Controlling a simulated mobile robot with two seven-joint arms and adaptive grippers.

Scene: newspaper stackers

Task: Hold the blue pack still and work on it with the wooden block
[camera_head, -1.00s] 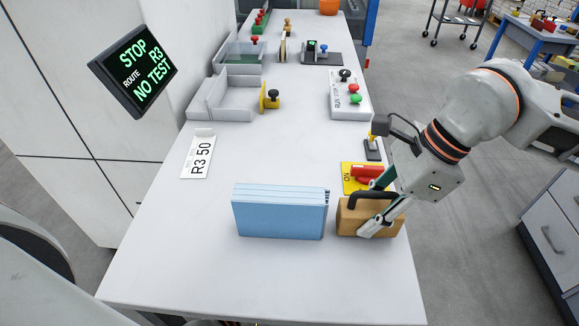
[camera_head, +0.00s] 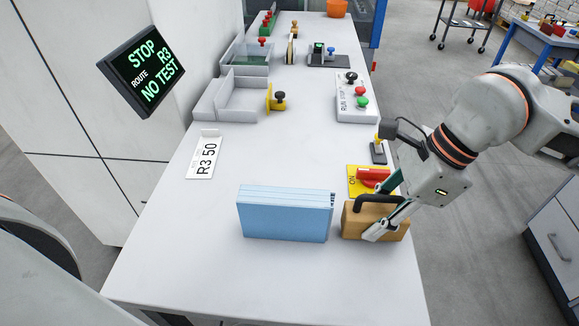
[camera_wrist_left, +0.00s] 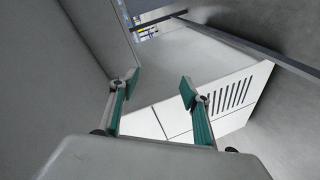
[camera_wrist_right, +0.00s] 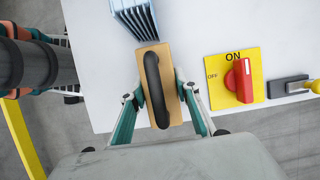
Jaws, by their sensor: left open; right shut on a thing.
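The blue pack (camera_head: 285,216) stands on its long edge on the white table. Its layered end also shows at the top of the right wrist view (camera_wrist_right: 136,14). The wooden block (camera_head: 358,226), with a black arched handle, sits just right of the pack with a narrow gap between them. My right gripper (camera_wrist_right: 158,94) is shut on the wooden block, one finger on each side under the handle. My left gripper (camera_wrist_left: 159,87) is open and empty, over floor and cabinet panels; it is not in the head view.
A yellow plate with a red ON/OFF switch (camera_wrist_right: 238,75) lies close to the block. A white R3 50 card (camera_head: 204,157), trays (camera_head: 230,103) and a run/stop button box (camera_head: 354,103) stand farther back. The table front is clear. A STOP display (camera_head: 147,68) hangs at left.

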